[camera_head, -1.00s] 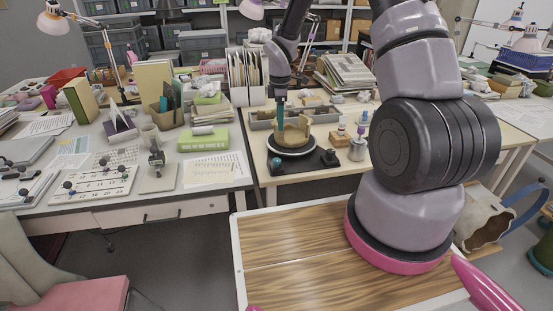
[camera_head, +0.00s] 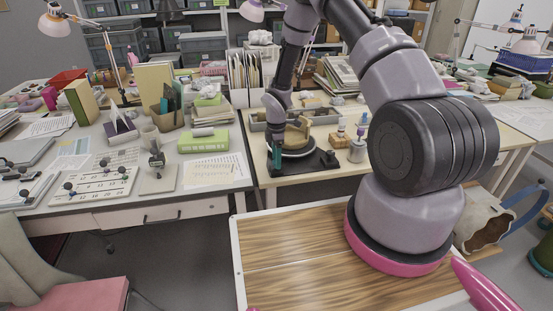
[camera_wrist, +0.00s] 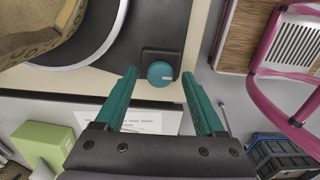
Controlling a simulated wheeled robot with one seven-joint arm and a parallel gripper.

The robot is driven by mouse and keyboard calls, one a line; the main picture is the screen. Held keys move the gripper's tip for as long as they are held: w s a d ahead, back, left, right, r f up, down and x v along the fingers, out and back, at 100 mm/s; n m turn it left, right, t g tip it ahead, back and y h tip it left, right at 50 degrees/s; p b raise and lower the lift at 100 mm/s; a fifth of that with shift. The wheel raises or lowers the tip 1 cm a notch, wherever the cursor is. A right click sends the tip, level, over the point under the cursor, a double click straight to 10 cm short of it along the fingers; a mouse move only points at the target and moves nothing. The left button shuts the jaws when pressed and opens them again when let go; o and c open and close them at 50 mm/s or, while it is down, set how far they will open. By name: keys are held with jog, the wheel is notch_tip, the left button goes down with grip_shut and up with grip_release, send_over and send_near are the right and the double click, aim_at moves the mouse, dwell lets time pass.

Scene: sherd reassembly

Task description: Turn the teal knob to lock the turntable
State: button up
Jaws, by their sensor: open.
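The teal knob (camera_wrist: 161,73) is a round cap on a small dark block at the corner of the turntable base. In the wrist view it lies ahead of and between the two teal fingers of my gripper (camera_wrist: 160,88), which are spread wide and empty. The turntable (camera_wrist: 103,48) shows at the upper left of the wrist view, with a tan pottery vessel (camera_wrist: 40,25) on it. In the head view my gripper (camera_head: 276,160) points down at the front left of the turntable (camera_head: 305,152) and hides the knob. I cannot tell whether the fingers reach down beside the knob.
The pale workbench (camera_head: 340,181) carries the turntable. A grey jar (camera_head: 357,151) and small bottles stand to its right, and a grey tray (camera_head: 262,122) lies behind it. Left of it is another desk with a green box (camera_head: 204,140) and papers.

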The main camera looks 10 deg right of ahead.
jog(key=shift+f, duration=0.2)
grip_shut()
